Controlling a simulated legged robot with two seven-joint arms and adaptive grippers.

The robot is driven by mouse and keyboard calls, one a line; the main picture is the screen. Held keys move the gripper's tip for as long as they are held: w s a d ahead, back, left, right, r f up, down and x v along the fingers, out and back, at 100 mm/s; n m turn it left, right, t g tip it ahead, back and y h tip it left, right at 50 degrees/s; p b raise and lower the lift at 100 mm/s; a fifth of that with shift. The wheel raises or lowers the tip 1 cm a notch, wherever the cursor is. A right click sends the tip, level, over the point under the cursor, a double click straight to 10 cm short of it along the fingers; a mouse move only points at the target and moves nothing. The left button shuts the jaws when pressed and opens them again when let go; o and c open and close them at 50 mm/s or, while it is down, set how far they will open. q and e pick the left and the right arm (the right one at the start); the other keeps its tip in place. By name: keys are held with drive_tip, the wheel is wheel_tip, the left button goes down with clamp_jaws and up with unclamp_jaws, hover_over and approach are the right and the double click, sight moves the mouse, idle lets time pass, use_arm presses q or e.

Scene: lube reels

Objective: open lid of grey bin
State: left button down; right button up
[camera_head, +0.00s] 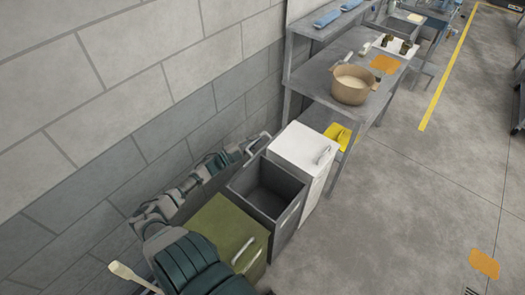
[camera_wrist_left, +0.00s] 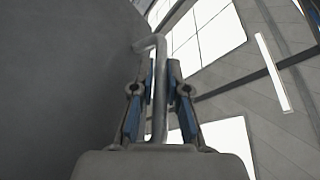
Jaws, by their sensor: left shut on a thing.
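The grey bin (camera_head: 289,221) stands between the green bin and the white bin, and its top is open onto a dark, empty-looking inside. My left arm reaches along the wall behind the bins. My left gripper (camera_head: 257,142) is at the bin's far wall side, shut on a bent metal handle. In the left wrist view the handle (camera_wrist_left: 160,60) passes between the two fingers (camera_wrist_left: 158,100), beside a plain grey surface that looks like the raised lid (camera_wrist_left: 70,70). In the head view the arm hides much of the lid. My right gripper is not in view.
The green bin (camera_head: 218,222) and white bin (camera_head: 306,147) are closed. A yellow object (camera_head: 338,135) is under the metal table (camera_head: 327,85), which holds a brown pot (camera_head: 351,91). The wall (camera_head: 120,130) is close behind my arm. Floor (camera_head: 400,220) in front is mostly clear.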

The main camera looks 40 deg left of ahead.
use_arm(q)
drive_tip(key=a+n, duration=0.1)
drive_tip(key=a, duration=0.2)
drive_tip(key=a+n+y+b, duration=0.1)
drive_tip(key=a, duration=0.1)
drive_tip(key=shift+s+r+n+t, duration=0.3)
drive_tip(key=shift+s+r+t, duration=0.05)
drive_tip(key=shift+r+t, duration=0.05)
drive_tip(key=c, duration=1.3)
unclamp_jaws()
drive_tip(key=shift+d, duration=0.1)
drive_tip(key=shift+o, duration=0.6)
drive_tip(key=v, duration=1.2)
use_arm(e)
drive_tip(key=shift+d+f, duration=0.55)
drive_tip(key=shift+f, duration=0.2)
use_arm(q)
drive_tip(key=shift+r, duration=0.15)
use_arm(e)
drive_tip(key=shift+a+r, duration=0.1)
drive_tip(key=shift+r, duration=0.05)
